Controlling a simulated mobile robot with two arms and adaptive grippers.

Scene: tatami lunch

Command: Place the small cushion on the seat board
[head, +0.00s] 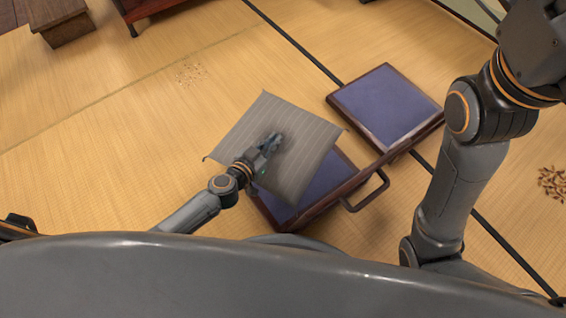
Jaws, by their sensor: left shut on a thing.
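The small cushion (310,128) is a flat, square, grey pad with thin stripes. My left gripper (272,143) is shut on it, with its fingers near the middle of its upper face. The cushion overlaps the left part of a low dark-wood piece with two blue panels, which looks like the seat board (325,178). Its right blue panel (387,105) is bare. I cannot tell whether the cushion touches the board or hangs above it. Part of the left panel is hidden under the cushion. My right arm comes in at the right; its gripper is not in view.
A dark metal handle (367,192) sticks out from the board's near side. Brown bits lie on the tatami (120,130) at the right (553,184) and the upper left (192,74). Wooden furniture (60,20) stands at the top left. The tatami left of the cushion is clear.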

